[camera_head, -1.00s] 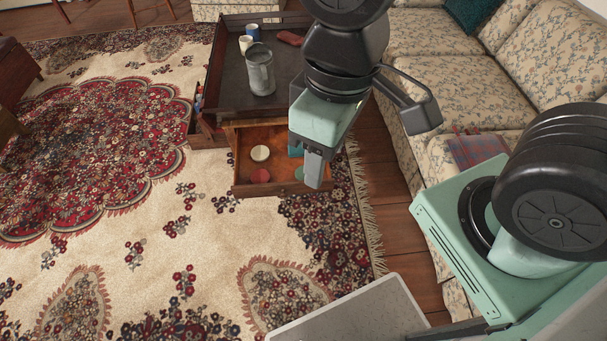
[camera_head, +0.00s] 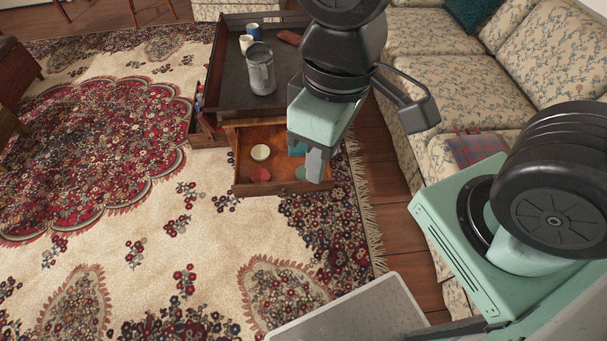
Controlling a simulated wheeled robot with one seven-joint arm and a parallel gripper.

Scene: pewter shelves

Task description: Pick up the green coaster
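The green coaster (camera_head: 300,173) lies in the open wooden drawer (camera_head: 270,188), near its front right corner. Only part of it shows, just left of my gripper's finger. My gripper (camera_head: 315,168) points down over the right side of the drawer, and from this view I cannot tell its height above the coaster. One grey finger shows clearly; the other is mostly hidden, so the gap between them cannot be judged. A red coaster (camera_head: 260,174) and a white round coaster (camera_head: 260,152) lie further left in the same drawer.
A dark tray-topped table (camera_head: 228,85) stands above the drawer with a grey pitcher (camera_head: 261,72), a white cup (camera_head: 246,43), a blue cup (camera_head: 253,31) and a reddish item (camera_head: 288,37). A floral sofa (camera_head: 440,60) stands at right. The patterned rug (camera_head: 180,250) is clear in front.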

